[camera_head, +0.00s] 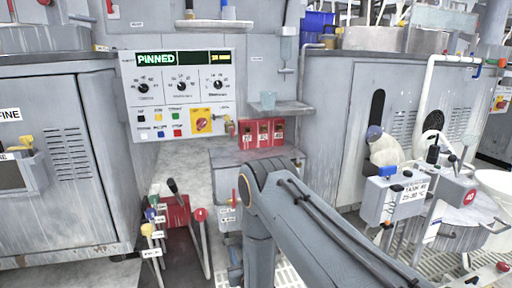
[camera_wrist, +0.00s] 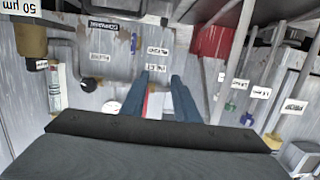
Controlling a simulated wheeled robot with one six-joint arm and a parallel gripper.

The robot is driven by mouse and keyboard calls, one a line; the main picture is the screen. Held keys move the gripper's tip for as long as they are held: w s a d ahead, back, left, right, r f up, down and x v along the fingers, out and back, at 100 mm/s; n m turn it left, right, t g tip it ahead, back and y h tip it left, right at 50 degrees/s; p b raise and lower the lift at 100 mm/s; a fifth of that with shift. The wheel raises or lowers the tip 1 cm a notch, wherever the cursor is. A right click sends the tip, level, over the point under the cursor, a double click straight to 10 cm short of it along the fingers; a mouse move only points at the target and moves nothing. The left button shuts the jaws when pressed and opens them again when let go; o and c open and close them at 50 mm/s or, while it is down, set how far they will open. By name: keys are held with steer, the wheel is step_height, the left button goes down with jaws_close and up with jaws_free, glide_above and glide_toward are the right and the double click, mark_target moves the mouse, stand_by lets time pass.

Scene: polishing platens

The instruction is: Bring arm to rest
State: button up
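My arm shows in the head view. It rises from the lower right to a bent joint in the middle, then drops toward the bottom edge. My gripper is hidden or out of frame there. In the wrist view my gripper (camera_wrist: 160,78) has two blue fingers, parallel with a clear gap between them. No object is clearly held. A white and red patch shows beyond the gap, and I cannot tell what it is. Grey panels with small labels lie past the fingertips.
A control panel (camera_head: 183,95) reading PINNED stands behind the arm. Coloured-knob levers (camera_head: 152,230) stand left of it. Grey cabinets (camera_head: 60,170) flank both sides. A labelled grey box (camera_head: 397,198) stands at right.

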steer(key=s+a+r+g, duration=0.2)
steer(key=s+r, duration=0.1)
steer(key=r, duration=0.4)
steer(key=s+a+r+n+g, duration=0.1)
steer(key=s+a+r+g, duration=0.2)
steer(key=r, duration=0.4)
steer(key=s+a+r+g, duration=0.2)
steer(key=s+r, duration=0.1)
steer(key=r, duration=0.5)
steer(key=s+d+r+n+g+h, duration=0.1)
steer(key=s+d+r+g, duration=0.3)
steer(key=s, duration=0.8)
steer(key=s+d+r+n+g+h, duration=0.15)
steer(key=s+d+r, duration=0.35)
steer(key=s, duration=0.8)
steer(key=s+d+r+g+h, duration=0.1)
steer(key=s+d+r+g, duration=0.35)
steer(key=s, duration=0.75)
steer(key=d+r+m+p, duration=0.2)
steer(key=d+r+p, duration=0.4)
steer(key=r+p, duration=0.4)
steer(key=d+r+m+t+h+p, duration=0.1)
steer(key=d+r+p, duration=0.6)
steer(key=p, duration=0.8)
steer(key=d+r+m+p, duration=0.4)
steer(key=d+r+p, duration=0.2)
steer(key=r+p, duration=0.7)
steer(key=shift+d+t+p, duration=0.15)
steer(key=shift+t+p, duration=0.15)
steer(key=shift+p, duration=0.05)
